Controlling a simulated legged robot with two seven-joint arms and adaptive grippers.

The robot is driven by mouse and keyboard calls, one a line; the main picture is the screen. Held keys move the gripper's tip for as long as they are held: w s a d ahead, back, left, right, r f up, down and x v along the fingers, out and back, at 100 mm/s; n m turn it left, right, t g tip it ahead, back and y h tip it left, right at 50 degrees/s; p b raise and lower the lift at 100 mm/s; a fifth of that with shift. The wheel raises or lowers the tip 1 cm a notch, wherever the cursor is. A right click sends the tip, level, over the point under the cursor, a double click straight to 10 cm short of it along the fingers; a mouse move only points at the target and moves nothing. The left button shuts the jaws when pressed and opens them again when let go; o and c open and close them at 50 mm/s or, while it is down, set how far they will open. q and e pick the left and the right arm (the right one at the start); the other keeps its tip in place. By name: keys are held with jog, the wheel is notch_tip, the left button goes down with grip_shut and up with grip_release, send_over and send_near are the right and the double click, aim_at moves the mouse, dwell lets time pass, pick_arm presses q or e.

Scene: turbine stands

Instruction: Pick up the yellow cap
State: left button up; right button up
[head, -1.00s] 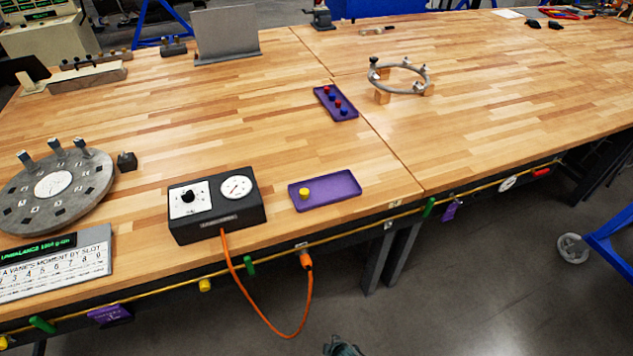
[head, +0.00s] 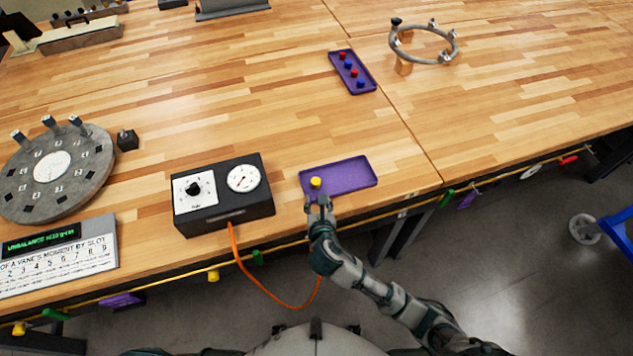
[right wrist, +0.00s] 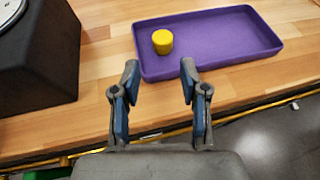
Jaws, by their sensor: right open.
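The yellow cap (head: 316,182) stands in the left part of a shallow purple tray (head: 350,174) near the front edge of the wooden bench. It also shows in the right wrist view (right wrist: 162,41), beyond the fingertips and near the tray's left wall. My right gripper (head: 320,200) is just in front of the tray, on the near side of the cap. In the right wrist view its two fingers (right wrist: 158,72) are apart with nothing between them. The cap is not touched. My left gripper is not in view.
A black box with a dial and gauge (head: 222,194) stands just left of the tray, with an orange cable (head: 262,284) hanging from it. A round grey disc (head: 75,170) lies farther left. Another purple tray (head: 362,80) holds small red and blue pieces. Bench right of the tray is clear.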

aim_at(316, 185)
jog(key=x, duration=0.6)
jog(key=shift+d+f, duration=0.1)
jog(key=shift+d, duration=0.1)
jog(key=x, duration=0.2)
jog(key=b+x, duration=0.1)
jog(key=x, duration=0.2)
jog(key=shift+s+a+f, duration=0.1)
jog(key=shift+s+f, duration=0.05)
jog(key=shift+f, duration=0.05)
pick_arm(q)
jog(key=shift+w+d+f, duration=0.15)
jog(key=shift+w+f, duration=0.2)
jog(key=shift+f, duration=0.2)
pick_arm(e)
jog(key=c, duration=0.6)
